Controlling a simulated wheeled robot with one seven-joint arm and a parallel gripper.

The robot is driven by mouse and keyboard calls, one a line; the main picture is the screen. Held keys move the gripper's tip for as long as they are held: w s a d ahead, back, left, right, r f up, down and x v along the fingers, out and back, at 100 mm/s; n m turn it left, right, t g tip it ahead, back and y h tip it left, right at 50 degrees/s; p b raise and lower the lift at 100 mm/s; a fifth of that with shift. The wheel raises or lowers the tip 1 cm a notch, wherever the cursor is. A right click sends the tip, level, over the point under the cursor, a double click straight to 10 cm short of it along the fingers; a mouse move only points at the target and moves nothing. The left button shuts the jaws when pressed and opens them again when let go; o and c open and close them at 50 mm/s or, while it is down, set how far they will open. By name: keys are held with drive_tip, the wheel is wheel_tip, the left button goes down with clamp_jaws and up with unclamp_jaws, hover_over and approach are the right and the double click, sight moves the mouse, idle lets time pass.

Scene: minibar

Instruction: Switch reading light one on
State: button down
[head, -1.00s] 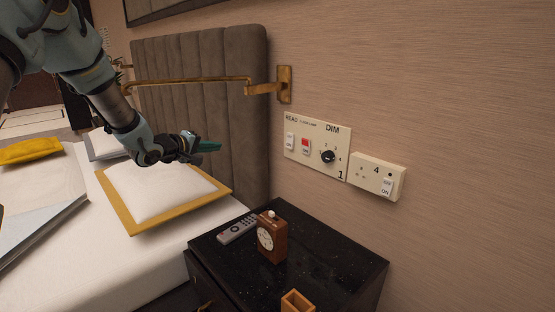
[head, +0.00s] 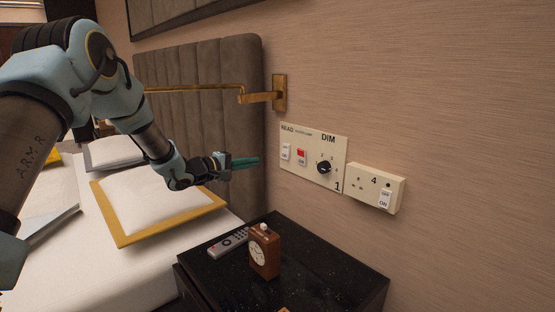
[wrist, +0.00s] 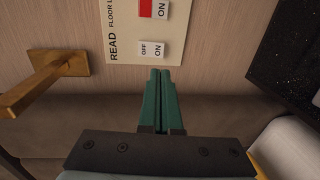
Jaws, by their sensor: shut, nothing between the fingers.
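The cream switch panel (head: 313,158) is on the wall above the nightstand, marked READ, DIM and 1. I cannot tell which half is pressed in. A red-and-white rocker (head: 302,157) and a black dimmer knob (head: 324,167) are to its right. My gripper (head: 256,161) has green fingers, shut and empty, left of the panel. In the wrist view the fingertips (wrist: 160,72) are just below the READ rocker, apparently short of touching it.
A brass wall lamp arm (head: 262,97) sticks out above and left of the panel. The black nightstand (head: 320,265) below holds a remote (head: 229,243) and a wooden clock (head: 265,255). The padded headboard (head: 215,100) is behind my gripper.

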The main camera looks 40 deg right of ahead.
sight(284, 157)
drive_tip(key=d, duration=0.3)
drive_tip(key=d+f, duration=0.1)
drive_tip(key=d, duration=0.6)
drive_tip(key=shift+s+d+f, duration=0.15)
drive_tip(key=shift+s+d, duration=0.15)
drive_tip(key=shift+d, duration=0.2)
drive_tip(key=shift+f, duration=0.1)
drive_tip(key=shift+d+f, duration=0.2)
drive_tip(key=shift+r, duration=0.25)
drive_tip(key=shift+a, duration=0.15)
